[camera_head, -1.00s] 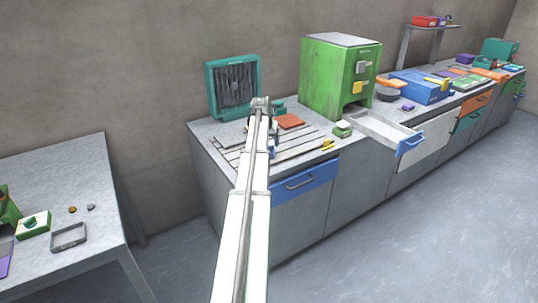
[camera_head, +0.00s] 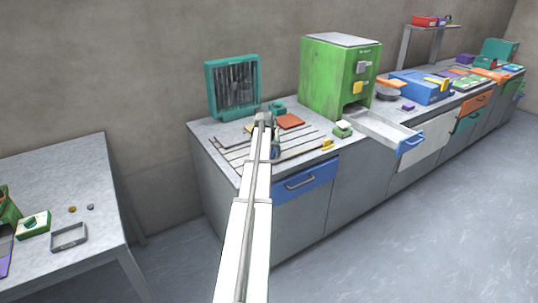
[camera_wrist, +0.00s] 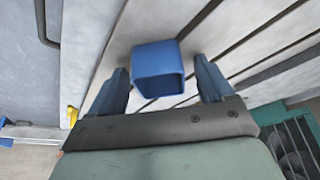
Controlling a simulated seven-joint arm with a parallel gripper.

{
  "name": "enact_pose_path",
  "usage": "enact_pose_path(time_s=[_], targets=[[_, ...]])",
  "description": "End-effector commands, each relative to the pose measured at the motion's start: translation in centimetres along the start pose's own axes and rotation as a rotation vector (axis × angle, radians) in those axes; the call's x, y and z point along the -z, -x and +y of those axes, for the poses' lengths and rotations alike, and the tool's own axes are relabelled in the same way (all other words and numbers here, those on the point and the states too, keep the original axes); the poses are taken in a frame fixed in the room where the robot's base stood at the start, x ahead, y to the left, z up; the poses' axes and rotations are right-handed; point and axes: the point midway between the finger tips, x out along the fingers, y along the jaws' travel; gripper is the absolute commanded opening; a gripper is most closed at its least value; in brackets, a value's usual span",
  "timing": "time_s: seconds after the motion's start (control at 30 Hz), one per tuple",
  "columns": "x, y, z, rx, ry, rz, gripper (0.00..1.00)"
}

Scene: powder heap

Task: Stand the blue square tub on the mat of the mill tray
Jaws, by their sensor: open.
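The blue square tub (camera_wrist: 158,82) is open-topped and sits on the slatted bench top in the wrist view. My gripper (camera_wrist: 161,66) is open, one finger at each side of the tub, with gaps showing between fingers and walls. I cannot tell how far down the fingers reach. In the head view my arm hides most of the tub's spot, and my gripper (camera_head: 266,140) is over the slatted surface. The green mill (camera_head: 338,80) stands to the right, with a pale pulled-out tray (camera_head: 385,130) with a blue handle before it. I cannot make out a mat in it.
A teal framed grille (camera_head: 233,88) stands behind the slats. A red-orange plate (camera_head: 290,121), a small green block (camera_head: 343,129) and a yellow item (camera_head: 327,145) lie nearby. A side table (camera_head: 85,160) stands at left.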

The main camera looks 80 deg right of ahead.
Motion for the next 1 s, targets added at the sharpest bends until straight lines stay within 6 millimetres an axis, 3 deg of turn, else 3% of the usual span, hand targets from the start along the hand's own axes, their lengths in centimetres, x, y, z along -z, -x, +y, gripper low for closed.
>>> enact_pose_path(time_s=[0.1, 0.7, 1.0], targets=[[0.00, 0.05, 0.01, 0.000, 0.000, 0.000, 0.78], [0.02, 0.08, 0.01, 0.000, 0.000, 0.001, 0.21], [0.39, 0.85, 0.00, 0.000, 0.000, 0.002, 0.20]])
